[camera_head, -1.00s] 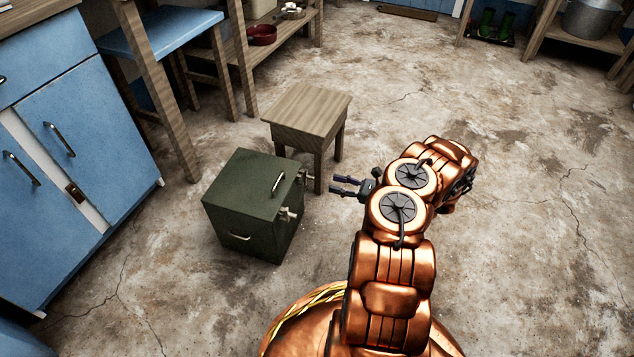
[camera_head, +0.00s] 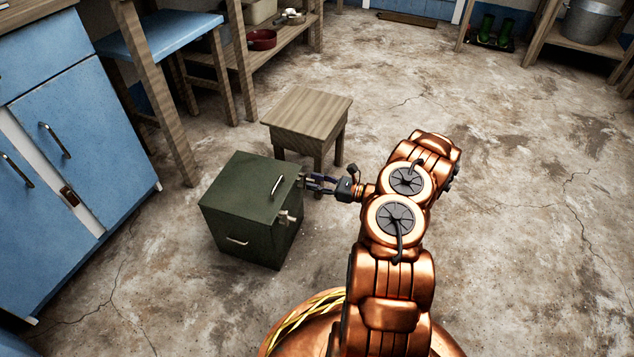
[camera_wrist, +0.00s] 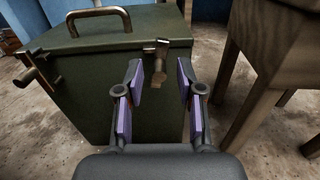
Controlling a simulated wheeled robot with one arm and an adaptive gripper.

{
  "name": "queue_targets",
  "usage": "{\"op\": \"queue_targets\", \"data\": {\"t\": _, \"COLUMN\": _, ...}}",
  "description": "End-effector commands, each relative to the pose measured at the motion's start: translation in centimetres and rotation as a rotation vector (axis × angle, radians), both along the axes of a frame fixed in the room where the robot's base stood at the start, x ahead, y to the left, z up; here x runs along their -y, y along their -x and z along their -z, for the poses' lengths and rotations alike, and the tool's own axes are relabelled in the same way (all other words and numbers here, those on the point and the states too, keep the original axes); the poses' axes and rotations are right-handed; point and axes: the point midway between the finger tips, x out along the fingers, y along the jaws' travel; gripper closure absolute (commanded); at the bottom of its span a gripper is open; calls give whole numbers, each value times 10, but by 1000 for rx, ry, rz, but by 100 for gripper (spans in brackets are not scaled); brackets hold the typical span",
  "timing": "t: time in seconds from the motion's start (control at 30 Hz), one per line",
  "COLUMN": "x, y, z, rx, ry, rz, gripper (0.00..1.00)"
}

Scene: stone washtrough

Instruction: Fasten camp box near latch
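The camp box (camera_head: 240,212) is a dark green box with its lid down and a metal handle (camera_head: 277,185) on top. Two metal latches are on the side facing my arm. The latch closer to my base (camera_head: 289,217) sticks out from the box; it shows at the left in the wrist view (camera_wrist: 36,70). The other latch (camera_wrist: 161,62) is near the box's right corner in the wrist view. My gripper (camera_head: 312,183) is open, its fingers (camera_wrist: 158,88) apart on either side of this latch's line. I cannot tell whether they touch it.
A wooden stool (camera_head: 308,112) stands close behind the box, and its legs (camera_wrist: 248,105) are just right of my gripper in the wrist view. Blue cabinets (camera_head: 85,150) and a blue-topped table (camera_head: 160,35) are to the left. The floor at right is clear.

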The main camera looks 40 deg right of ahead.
Motion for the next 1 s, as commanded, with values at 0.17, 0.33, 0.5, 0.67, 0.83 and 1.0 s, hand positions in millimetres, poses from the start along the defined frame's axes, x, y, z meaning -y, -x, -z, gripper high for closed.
{"op": "queue_targets", "data": {"t": 0.17, "x": 0, "y": 0, "z": 0, "rx": 0, "ry": 0, "rz": 0, "gripper": 84}}
{"op": "queue_targets", "data": {"t": 0.33, "x": 0, "y": 0, "z": 0, "rx": 0, "ry": 0, "rz": 0, "gripper": 100}}
{"op": "queue_targets", "data": {"t": 0.5, "x": 0, "y": 0, "z": 0, "rx": 0, "ry": 0, "rz": 0, "gripper": 100}}
{"op": "queue_targets", "data": {"t": 0.67, "x": 0, "y": 0, "z": -1, "rx": 6, "ry": 9, "rz": 0, "gripper": 100}}
{"op": "queue_targets", "data": {"t": 0.83, "x": -2, "y": 1, "z": -2, "rx": 45, "ry": 61, "rz": -1, "gripper": 100}}
{"op": "queue_targets", "data": {"t": 1.0, "x": -3, "y": 3, "z": -1, "rx": 95, "ry": 131, "rz": 1, "gripper": 100}}
